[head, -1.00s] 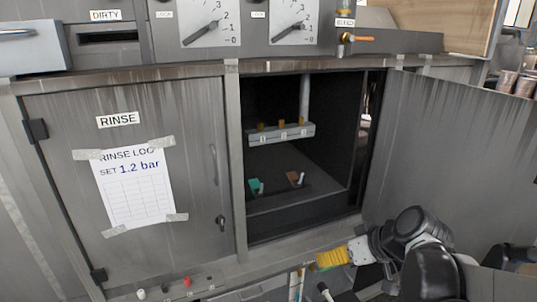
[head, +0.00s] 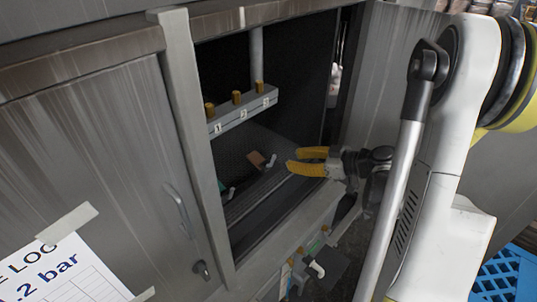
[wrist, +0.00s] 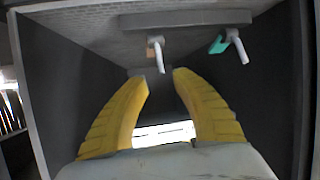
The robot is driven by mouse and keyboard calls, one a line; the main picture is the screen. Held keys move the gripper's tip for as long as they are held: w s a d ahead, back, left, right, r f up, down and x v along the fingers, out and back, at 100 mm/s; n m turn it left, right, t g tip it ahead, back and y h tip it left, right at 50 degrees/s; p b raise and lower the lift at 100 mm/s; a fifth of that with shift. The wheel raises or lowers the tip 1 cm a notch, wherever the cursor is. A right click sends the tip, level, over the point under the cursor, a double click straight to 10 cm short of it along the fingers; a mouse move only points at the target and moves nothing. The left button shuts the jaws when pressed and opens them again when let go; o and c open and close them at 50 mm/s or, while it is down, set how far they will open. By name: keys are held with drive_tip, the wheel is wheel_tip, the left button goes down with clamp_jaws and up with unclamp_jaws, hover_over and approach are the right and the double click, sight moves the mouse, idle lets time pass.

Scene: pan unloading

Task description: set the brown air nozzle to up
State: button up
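The brown air nozzle (head: 256,159) sits on the floor panel inside the open cabinet, with a white stem beside it. It also shows in the wrist view (wrist: 151,54), mostly behind its white stem (wrist: 157,45), which points toward my fingers. My gripper (head: 293,160) has yellow fingers, spread open and empty, at the cabinet opening to the right of the brown nozzle. In the wrist view, the stem's end lines up with the gap between my fingertips (wrist: 160,76), apparently still beyond them. A teal nozzle (head: 221,186) with a white stem is left of the brown one.
A ledge numbered 1 to 3 (head: 243,114) with brass fittings hangs above the nozzles. The cabinet's left post (head: 190,130) and front sill (head: 290,232) frame the opening. The open door (head: 385,75) stands at the right. Small fittings (head: 315,268) sit below the sill.

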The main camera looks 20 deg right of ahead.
sight(273, 159)
drive_tip(key=b+x, duration=0.1)
drive_tip(key=x, duration=0.8)
drive_tip(key=shift+f+b, duration=0.1)
drive_tip(key=shift+b, duration=0.25)
clamp_jaws()
